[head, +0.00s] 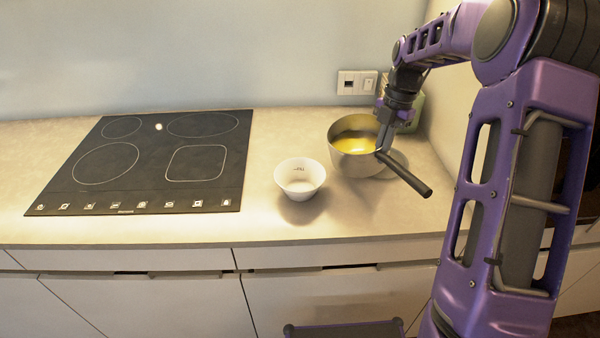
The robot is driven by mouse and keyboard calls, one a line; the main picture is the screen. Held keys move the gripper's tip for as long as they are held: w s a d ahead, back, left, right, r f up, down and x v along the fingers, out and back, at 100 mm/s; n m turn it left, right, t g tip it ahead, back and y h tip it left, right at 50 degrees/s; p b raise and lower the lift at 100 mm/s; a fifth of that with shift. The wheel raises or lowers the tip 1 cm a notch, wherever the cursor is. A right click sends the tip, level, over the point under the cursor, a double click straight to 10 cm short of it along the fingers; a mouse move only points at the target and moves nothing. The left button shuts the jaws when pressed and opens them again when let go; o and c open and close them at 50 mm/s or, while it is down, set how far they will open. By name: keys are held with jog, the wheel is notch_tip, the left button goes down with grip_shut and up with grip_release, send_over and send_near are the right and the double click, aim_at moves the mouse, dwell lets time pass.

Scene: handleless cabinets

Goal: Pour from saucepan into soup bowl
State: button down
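The saucepan (349,163) is a metal pan with yellow contents (354,141) showing inside. It is at the right of the counter, and its dark handle (408,178) points toward the front right. It looks upright or nearly so; I cannot tell whether its base touches the counter. The soup bowl (299,182) is white, upright on the counter, left of the saucepan and a little nearer the front. My gripper (383,145) points down at the saucepan's right side, where the handle joins. Its fingertips are small and partly hidden, so its grip is unclear.
A black cooktop (150,160) lies on the counter to the left. A greenish object (417,108) stands behind my gripper near the right wall. A wall socket (357,83) is at the back. The counter (262,130) is clear behind the bowl.

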jog(key=shift+s+a+r+t+h, duration=0.1)
jog(key=shift+s+a+t+h, duration=0.15)
jog(key=shift+a+h, duration=0.55)
jog(key=shift+s+a+r+t+h, duration=0.1)
jog(key=shift+a+r+t+h, duration=0.1)
jog(key=shift+r+t+h, duration=0.1)
jog(key=shift+a, duration=0.15)
jog(key=shift+s+a+r+t+h, duration=0.35)
jog(key=shift+a+r+h, duration=0.3)
jog(key=shift+a+h, duration=0.25)
jog(key=shift+s+a+r+t+h, duration=0.2)
jog(key=shift+s+a+r+h, duration=0.1)
jog(key=shift+a+r+h, duration=0.45)
dwell(4.6)
jog(key=shift+f, duration=0.15)
jog(key=d+f+y, duration=0.1)
jog(key=d+y, duration=0.1)
jog(key=w+d+f+g+y, duration=0.1)
jog(key=f, duration=0.1)
jog(key=shift+w+d+y, duration=0.2)
jog(key=shift+d+y, duration=0.15)
jog(key=shift+d, duration=0.05)
